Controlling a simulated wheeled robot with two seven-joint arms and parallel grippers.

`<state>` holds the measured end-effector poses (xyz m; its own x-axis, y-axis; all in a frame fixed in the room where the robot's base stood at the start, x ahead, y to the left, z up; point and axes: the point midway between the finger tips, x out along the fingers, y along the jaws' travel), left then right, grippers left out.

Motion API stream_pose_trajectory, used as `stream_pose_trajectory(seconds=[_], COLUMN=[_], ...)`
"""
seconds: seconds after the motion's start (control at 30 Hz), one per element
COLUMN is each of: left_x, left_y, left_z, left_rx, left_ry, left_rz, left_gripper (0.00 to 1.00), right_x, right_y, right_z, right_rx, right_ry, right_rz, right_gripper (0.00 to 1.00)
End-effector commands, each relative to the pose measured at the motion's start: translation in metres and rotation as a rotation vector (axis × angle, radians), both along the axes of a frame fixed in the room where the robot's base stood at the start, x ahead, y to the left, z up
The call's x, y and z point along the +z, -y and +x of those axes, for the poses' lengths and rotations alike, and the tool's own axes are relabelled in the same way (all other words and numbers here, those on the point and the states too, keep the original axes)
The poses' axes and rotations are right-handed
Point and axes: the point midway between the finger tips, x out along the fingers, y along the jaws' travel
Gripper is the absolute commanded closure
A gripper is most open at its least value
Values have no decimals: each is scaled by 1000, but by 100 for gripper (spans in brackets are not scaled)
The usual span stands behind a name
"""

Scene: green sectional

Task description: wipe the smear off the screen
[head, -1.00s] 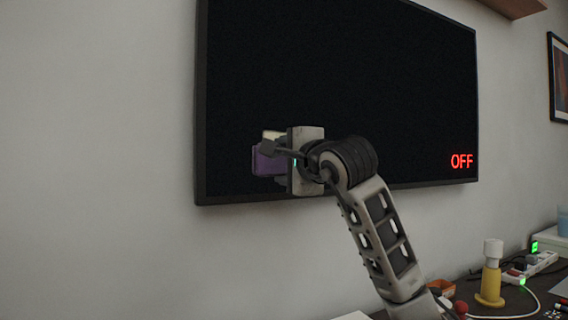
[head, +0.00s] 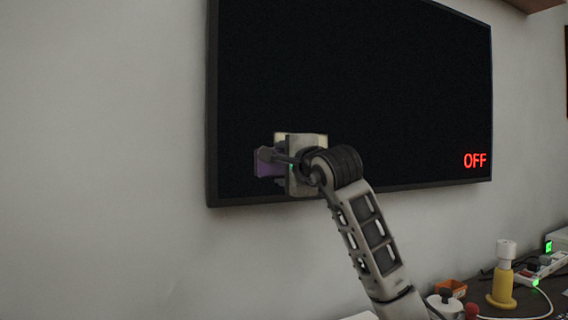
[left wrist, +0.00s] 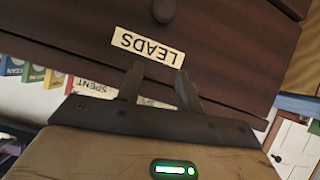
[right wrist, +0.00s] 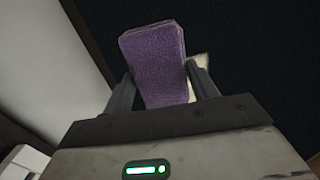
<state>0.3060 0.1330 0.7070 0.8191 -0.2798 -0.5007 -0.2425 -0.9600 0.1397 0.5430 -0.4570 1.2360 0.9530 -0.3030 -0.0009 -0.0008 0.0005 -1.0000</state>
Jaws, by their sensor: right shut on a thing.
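The screen (head: 400,90) is a large black wall panel with red OFF lettering at lower right. My right gripper (head: 270,163) is shut on a purple sponge (head: 265,164) at the screen's lower left. In the right wrist view the sponge (right wrist: 155,60) stands between the fingers, in front of the dark screen. A pale cream patch (head: 300,137), which looks like the smear, shows behind the gripper and is mostly hidden. Whether the sponge touches the screen I cannot tell. My left gripper (left wrist: 161,85) is open and empty, facing a dark drawer labelled LEADS (left wrist: 148,46).
A yellow bottle-like object (head: 502,285) with a white top stands on the dark desk at lower right, near a power strip (head: 540,268) and an orange tray (head: 451,287). The wall (head: 100,130) left of the screen is bare.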

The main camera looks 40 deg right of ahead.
Motion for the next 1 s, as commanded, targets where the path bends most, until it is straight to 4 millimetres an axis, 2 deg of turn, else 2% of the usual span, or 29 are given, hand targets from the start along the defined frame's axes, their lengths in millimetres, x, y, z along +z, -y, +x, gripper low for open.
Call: stream_pose_trajectory(seconds=[1.0], left_x=[11], left_y=[0], left_z=[0], left_rx=[1], left_ry=[3], left_rz=[-2], left_gripper=[64], right_x=[1], right_y=[5], right_z=[15], right_rx=[-1], right_ry=[0], right_rz=[1], right_gripper=[60])
